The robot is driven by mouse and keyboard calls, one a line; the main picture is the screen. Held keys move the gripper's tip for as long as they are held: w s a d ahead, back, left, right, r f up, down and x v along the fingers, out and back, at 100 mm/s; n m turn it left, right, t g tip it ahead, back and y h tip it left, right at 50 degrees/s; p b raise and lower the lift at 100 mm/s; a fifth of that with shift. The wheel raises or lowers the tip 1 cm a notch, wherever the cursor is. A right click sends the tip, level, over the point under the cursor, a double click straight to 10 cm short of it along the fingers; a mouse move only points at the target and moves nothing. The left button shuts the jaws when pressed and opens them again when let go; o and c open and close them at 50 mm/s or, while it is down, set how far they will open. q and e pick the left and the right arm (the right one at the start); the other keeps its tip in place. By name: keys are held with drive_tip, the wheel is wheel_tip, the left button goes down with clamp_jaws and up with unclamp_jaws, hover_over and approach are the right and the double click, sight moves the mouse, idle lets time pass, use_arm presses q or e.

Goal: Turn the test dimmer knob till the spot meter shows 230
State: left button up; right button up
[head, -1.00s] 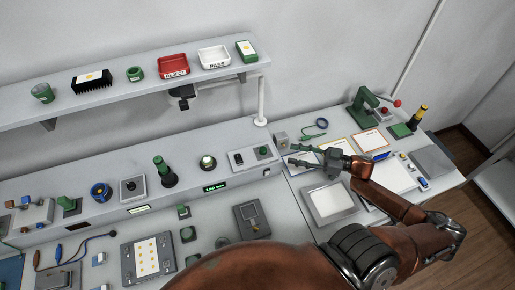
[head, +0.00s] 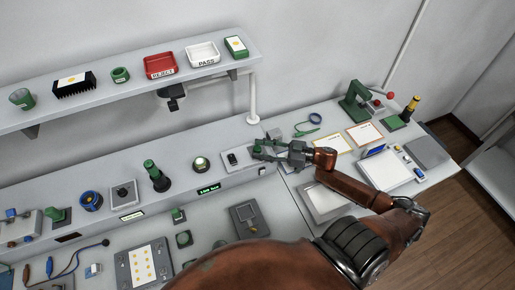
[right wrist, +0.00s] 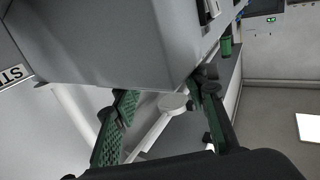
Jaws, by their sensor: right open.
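My right gripper (head: 262,151) is open at the right end of the raised grey console, over the right part of a small switch box (head: 232,160). A green knob on that box, seen earlier, is now hidden by the fingers. In the right wrist view the green fingers (right wrist: 163,122) are apart, with a grey box face (right wrist: 110,40) close in front of them; I cannot tell whether they touch it. A small green-lit display (head: 208,189) on the console front looks like the meter; its digits are too small to read. My left gripper is not in view.
A shelf post (head: 253,100) rises behind the gripper. Another knob box (head: 123,194), a green lamp-like stand (head: 156,175) and a round lit part (head: 200,164) stand left on the console. A white panel (head: 325,203) lies under my right arm.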

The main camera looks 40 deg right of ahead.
drive_tip(key=shift+w+a, duration=0.45)
drive_tip(key=shift+w, duration=0.15)
drive_tip(key=shift+c, duration=0.4)
clamp_jaws()
